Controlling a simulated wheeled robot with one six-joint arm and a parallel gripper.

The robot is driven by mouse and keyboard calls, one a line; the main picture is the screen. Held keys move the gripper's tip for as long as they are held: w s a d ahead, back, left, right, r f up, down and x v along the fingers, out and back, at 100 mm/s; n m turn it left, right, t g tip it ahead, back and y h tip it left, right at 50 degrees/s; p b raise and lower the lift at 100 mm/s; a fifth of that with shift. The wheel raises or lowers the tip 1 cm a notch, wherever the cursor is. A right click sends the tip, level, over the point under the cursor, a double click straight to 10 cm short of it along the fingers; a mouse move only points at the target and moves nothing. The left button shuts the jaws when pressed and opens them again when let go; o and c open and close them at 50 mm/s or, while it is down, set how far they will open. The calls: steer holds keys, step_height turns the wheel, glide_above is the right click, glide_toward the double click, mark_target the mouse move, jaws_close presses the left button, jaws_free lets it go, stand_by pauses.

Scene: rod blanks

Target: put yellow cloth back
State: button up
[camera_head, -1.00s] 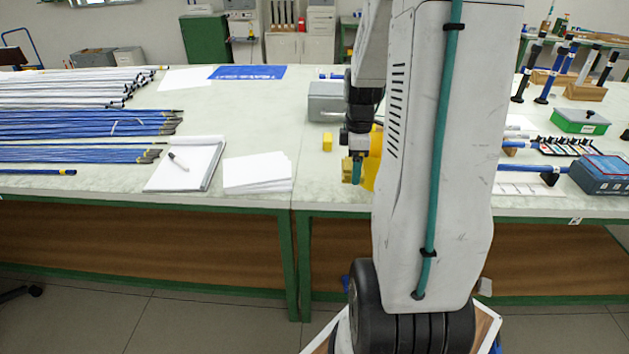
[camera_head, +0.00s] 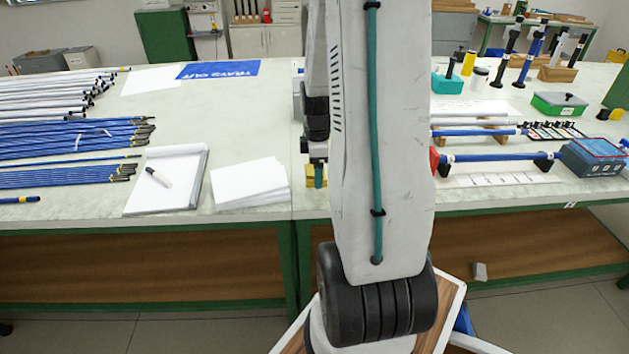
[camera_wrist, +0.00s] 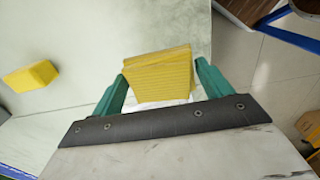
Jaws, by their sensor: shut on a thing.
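My gripper (camera_wrist: 160,75) has two green fingers, shut on a yellow, ridged, folded piece that I take for the yellow cloth (camera_wrist: 160,77). The cloth sits between the fingertips and flares past them, over the pale tabletop. A second yellow block-like piece (camera_wrist: 31,76) lies apart on the table at the left of the wrist view. In the head view my gripper (camera_head: 319,176) is at the table's front part, mostly hidden by my arm. A small yellow patch (camera_head: 309,178) shows beside the green finger; I cannot tell which piece it is.
A notepad with a marker (camera_head: 165,182) and a paper stack (camera_head: 249,184) lie left of my gripper. Blue rods (camera_head: 70,140) lie farther left. Right of my arm are a blue rod on supports (camera_head: 505,156), a blue box (camera_head: 596,157) and a green box (camera_head: 559,104).

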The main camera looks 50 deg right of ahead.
steer(key=shift+f, duration=2.1)
steer(key=o, duration=1)
steer(key=shift+f, duration=0.1)
steer(key=shift+o, duration=0.2)
